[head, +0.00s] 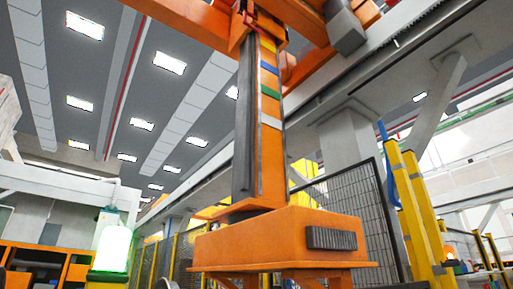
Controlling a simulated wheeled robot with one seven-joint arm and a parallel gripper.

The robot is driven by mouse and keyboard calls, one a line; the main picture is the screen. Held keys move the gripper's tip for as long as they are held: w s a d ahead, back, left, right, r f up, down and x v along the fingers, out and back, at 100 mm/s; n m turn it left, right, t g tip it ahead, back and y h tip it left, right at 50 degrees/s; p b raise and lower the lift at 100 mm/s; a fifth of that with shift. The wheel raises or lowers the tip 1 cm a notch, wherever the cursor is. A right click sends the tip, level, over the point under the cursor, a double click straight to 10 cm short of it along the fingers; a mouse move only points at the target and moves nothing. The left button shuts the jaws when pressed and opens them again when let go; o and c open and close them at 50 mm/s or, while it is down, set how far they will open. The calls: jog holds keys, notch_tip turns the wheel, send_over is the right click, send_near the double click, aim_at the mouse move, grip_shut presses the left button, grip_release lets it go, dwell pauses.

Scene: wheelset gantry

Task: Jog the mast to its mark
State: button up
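The mast (258,120) is a tall upright orange and grey column in the middle of the head view. Its right-hand face carries coloured bands: a yellow one at the top, then a blue band (269,68), a green band (270,91) and a white band (271,121). The top of the mast meets an orange gantry carriage (262,22). Its lower end meets a wide orange box-shaped head (270,240) with a dark ribbed panel (331,239). I cannot tell which band is the mark. My gripper is not in view, nor is any jog control that I can make out.
A black mesh fence (365,200) and yellow posts (412,215) stand at the right. A green-lit lamp or cabinet (112,248) is at the left, beside orange shelving (45,266). A grey gantry beam (370,80) crosses overhead. The floor is out of view.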

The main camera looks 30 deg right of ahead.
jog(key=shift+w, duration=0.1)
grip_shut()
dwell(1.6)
